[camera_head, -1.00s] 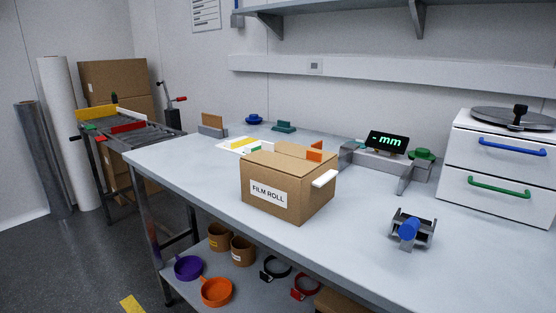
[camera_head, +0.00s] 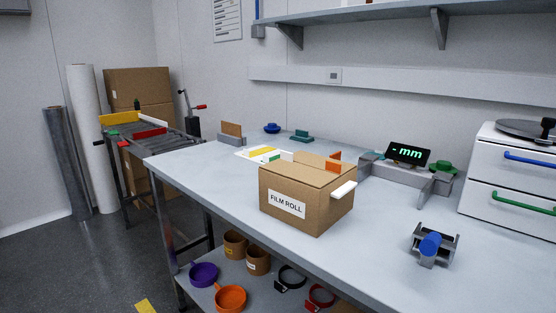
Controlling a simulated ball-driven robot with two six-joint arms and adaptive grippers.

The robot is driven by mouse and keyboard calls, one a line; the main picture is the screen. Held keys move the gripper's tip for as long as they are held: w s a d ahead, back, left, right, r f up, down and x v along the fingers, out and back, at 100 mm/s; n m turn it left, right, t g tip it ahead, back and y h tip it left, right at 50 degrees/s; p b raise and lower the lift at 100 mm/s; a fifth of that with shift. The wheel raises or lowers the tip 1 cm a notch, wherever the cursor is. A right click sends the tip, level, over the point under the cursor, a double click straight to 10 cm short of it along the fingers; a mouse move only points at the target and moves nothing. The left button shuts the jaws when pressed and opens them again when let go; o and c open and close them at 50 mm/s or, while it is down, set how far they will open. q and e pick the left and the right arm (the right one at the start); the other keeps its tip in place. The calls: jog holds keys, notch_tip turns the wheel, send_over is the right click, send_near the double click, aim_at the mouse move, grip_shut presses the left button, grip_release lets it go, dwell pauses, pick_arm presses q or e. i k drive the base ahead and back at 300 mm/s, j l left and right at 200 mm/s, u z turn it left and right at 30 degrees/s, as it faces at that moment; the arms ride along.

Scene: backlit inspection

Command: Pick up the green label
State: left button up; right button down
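A small green patch (camera_head: 286,156), which looks like the green label, shows just behind the cardboard box marked FILM ROLL (camera_head: 306,197). It seems to lie at the edge of a white sheet (camera_head: 244,154) that also carries a yellow label (camera_head: 262,150). The box hides part of the sheet and probably part of the green label. Neither of my grippers is in view.
The box stands on a grey workbench (camera_head: 370,241). A measuring device with a green "mm" display (camera_head: 408,153), a clamp with a blue roller (camera_head: 432,244) and a white drawer unit (camera_head: 505,180) stand to the right. The bench's front right is mostly clear.

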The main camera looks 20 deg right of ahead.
aim_at(266, 159)
jog(key=i+j+z, duration=0.4)
jog(key=i+j, duration=0.2)
jog(key=i, duration=0.15)
